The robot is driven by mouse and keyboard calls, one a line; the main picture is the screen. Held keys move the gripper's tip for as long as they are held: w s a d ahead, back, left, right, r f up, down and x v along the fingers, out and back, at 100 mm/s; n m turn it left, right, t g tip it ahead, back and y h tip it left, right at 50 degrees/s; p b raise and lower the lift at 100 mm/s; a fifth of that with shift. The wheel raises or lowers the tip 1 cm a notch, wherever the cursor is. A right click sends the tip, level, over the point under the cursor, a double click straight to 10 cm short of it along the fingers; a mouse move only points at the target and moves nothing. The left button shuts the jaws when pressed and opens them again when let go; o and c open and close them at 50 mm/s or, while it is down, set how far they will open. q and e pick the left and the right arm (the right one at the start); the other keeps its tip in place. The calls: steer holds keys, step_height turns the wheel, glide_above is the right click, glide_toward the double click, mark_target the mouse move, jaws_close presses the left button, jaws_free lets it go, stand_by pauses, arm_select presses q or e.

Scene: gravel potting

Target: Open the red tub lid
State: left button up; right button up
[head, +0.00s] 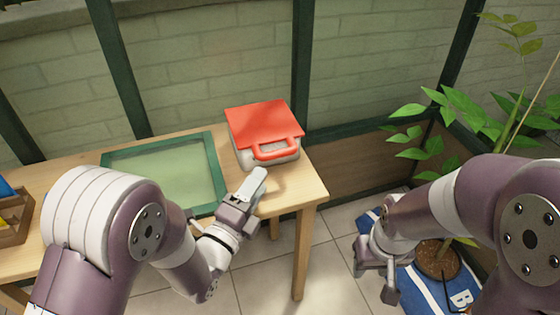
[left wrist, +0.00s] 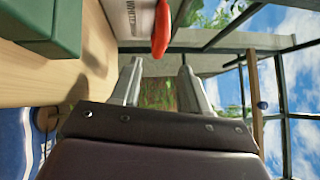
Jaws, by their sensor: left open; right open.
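The tub has a flat red lid (head: 262,124) lying shut on its pale body (head: 243,157), at the back right of the table. A red handle (head: 275,149) projects from the lid's front edge. In the left wrist view the red handle (left wrist: 161,30) is just beyond my fingertips, beside the tub's pale lettered wall (left wrist: 135,14). My left gripper (head: 257,182) is open and empty, just in front of the tub, apart from the handle. Its two fingers also show in the left wrist view (left wrist: 160,72). My right gripper (head: 374,284) is open and empty, low at the right, off the table.
A green-framed tray (head: 214,165) lies left of the tub on the wooden table (head: 300,185). A wooden box (head: 14,225) stands at the far left. A leafy plant (head: 440,120) and a blue bag (head: 425,290) are on the right. Tiled floor (head: 325,260) lies beyond the table's edge.

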mark_target(274, 158)
arm_select(q)
steer(key=b+x, duration=0.2)
steer(key=x, duration=0.7)
steer(key=shift+w+d, duration=0.1)
steer(key=shift+w, duration=0.2)
jaws_close()
